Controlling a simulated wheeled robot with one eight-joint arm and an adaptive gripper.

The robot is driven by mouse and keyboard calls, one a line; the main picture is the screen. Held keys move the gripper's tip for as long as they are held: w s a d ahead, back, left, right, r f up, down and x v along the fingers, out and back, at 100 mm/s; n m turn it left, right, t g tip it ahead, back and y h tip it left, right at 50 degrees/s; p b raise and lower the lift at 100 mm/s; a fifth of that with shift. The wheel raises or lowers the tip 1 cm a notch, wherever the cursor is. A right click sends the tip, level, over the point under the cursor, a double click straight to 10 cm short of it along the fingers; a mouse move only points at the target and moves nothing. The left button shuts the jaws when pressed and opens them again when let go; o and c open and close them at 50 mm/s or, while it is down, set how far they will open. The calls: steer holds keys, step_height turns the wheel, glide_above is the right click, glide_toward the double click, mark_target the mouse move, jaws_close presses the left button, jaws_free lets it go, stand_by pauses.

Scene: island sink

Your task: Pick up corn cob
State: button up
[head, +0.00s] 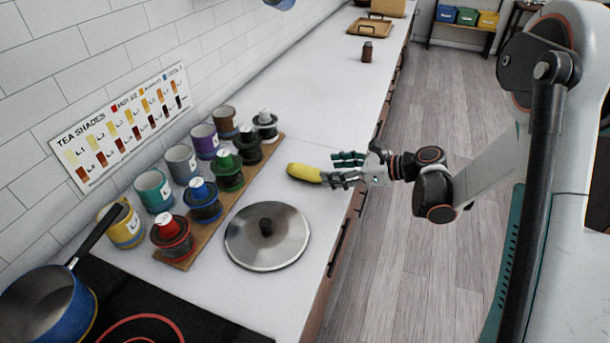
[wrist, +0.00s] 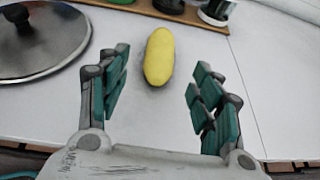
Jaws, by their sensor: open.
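My gripper (head: 338,169) is open and empty at the near end of the cob, low over the counter. In the wrist view its teal-padded fingers (wrist: 158,82) are spread wide apart on either side. In the head view one finger overlaps the cob's right end; I cannot tell whether they touch.
A steel pot lid (head: 252,246) lies on the counter near the cob. A wooden board (head: 226,205) with several coloured canisters stands behind it. A blue pan (head: 48,306) sits on the black stove. A small brown jar (head: 367,52) stands farther along.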

mark_target(318, 171)
steer(key=shift+x, duration=1.2)
steer(key=b+x, duration=0.1)
steer(key=x, duration=0.1)
steer(key=b+x, duration=0.1)
steer(key=x, duration=0.2)
steer(key=shift+w+f, duration=0.1)
steer(key=shift+f, duration=0.2)
steer(key=shift+r, duration=0.1)
steer(key=c, duration=1.3)
